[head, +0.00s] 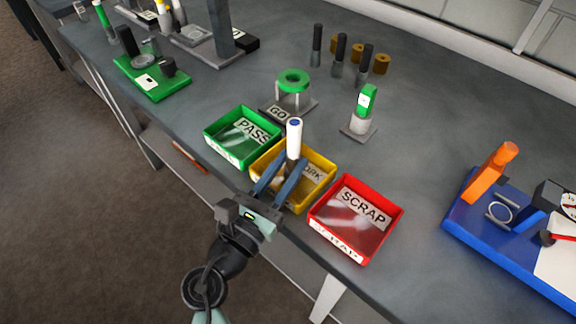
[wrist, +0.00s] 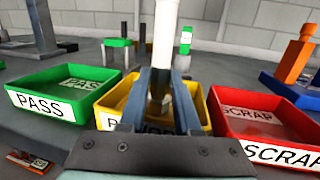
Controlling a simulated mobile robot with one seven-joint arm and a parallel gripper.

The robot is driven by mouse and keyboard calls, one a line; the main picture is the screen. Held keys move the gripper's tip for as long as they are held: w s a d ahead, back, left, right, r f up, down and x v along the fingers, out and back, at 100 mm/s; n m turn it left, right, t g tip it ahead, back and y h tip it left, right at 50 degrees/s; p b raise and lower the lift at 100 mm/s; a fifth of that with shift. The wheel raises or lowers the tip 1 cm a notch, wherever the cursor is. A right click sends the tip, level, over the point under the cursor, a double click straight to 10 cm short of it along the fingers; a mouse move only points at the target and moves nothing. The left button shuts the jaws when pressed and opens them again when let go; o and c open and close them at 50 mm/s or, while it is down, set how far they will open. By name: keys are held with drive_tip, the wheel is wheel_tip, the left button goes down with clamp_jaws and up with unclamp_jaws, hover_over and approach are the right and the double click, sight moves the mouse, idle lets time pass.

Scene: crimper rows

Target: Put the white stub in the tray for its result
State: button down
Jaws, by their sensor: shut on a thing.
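The white stub (head: 294,137) is upright, with a blue mark on its top end and a grey lower part. My gripper (head: 289,172) is shut on its lower part and holds it over the yellow tray (head: 329,167). The stub also shows in the wrist view (wrist: 165,45), its top cut off by the frame. The yellow tray's label is partly hidden by my fingers. The green PASS tray (head: 209,135) is to its left and the red SCRAP tray (head: 397,212) to its right. Whether the stub touches the yellow tray's floor, I cannot tell.
A green ring on a GO stand (head: 293,78) is behind the trays, with a green-topped block (head: 367,100) to its right. Several dark pins and brown pieces stand farther back. A blue base with an orange post (head: 490,172) is at the right. The right middle of the bench is clear.

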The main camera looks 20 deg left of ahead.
drive_tip(key=shift+f, duration=0.1)
drive_tip(key=c, duration=0.6)
unclamp_jaws()
drive_tip(key=shift+r, duration=0.2)
drive_tip(key=s, duration=0.4)
drive_tip(key=s+a, duration=0.1)
drive_tip(key=s, duration=0.3)
drive_tip(key=s+f, duration=0.1)
drive_tip(key=s, duration=0.3)
drive_tip(key=shift+a+f, duration=0.1)
drive_tip(key=shift+a, duration=0.3)
